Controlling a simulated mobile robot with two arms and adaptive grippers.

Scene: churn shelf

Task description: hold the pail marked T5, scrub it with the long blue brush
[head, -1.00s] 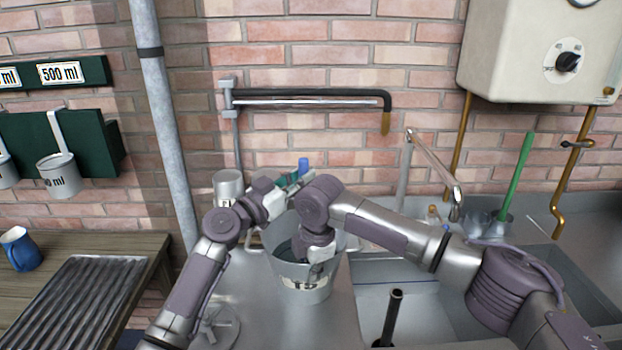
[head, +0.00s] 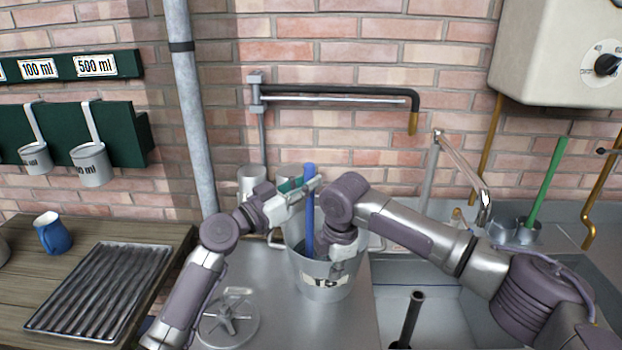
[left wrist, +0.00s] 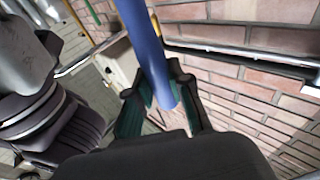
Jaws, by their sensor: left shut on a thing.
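The pail marked T5 (head: 327,283) is a grey metal bucket standing upright on the steel counter, its label facing me. My left gripper (head: 305,187) is above the pail's far left side, shut on the blue brush (head: 309,222) near the top of its handle. The handle runs down nearly upright into the pail; the brush's lower end is hidden inside. In the left wrist view the blue handle (left wrist: 146,45) lies between the green-padded fingers of the left gripper (left wrist: 161,92). My right gripper (head: 340,262) is at the pail's right rim; its fingers are partly hidden, so its closure is unclear.
The sink (head: 450,310) lies right of the pail, with a dark upright pipe (head: 408,318) and a tap (head: 470,170) near it. A spoked metal disc (head: 228,318) lies on the counter at left. A green-handled brush (head: 546,185) stands at right.

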